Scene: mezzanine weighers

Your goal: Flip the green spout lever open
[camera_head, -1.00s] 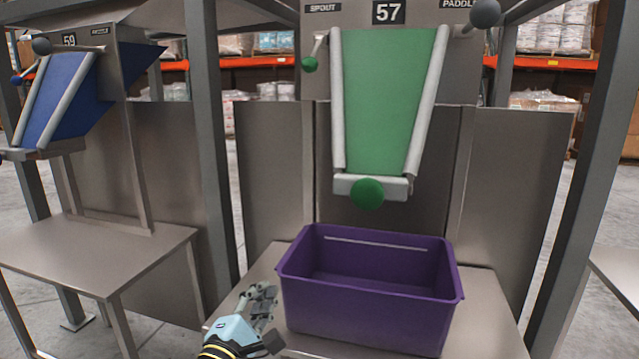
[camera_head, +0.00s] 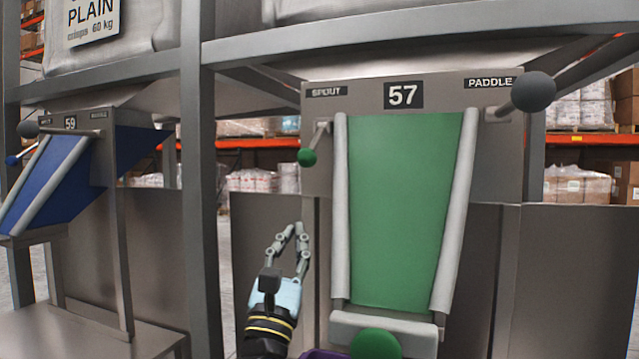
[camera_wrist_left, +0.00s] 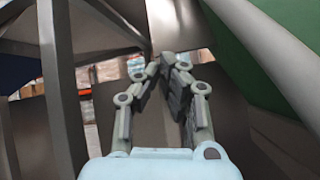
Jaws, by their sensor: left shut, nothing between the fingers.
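The spout lever is a short metal arm with a small green ball knob (camera_head: 307,157), under the SPOUT label at the upper left of the green chute (camera_head: 400,210) of station 57. The arm slants down to the knob. My left gripper (camera_head: 293,229) is below the knob and a little to its left, pointing up, apart from it. Its fingers are shut and empty; they also show in the left wrist view (camera_wrist_left: 167,60). The knob cannot be made out in the wrist view. My right gripper is not in view.
A larger green ball (camera_head: 375,345) sits at the chute's lower lip. A grey paddle knob (camera_head: 533,91) juts out at upper right. A grey post (camera_head: 198,200) stands left of my gripper. The purple bin (camera_head: 322,354) barely shows at the bottom edge.

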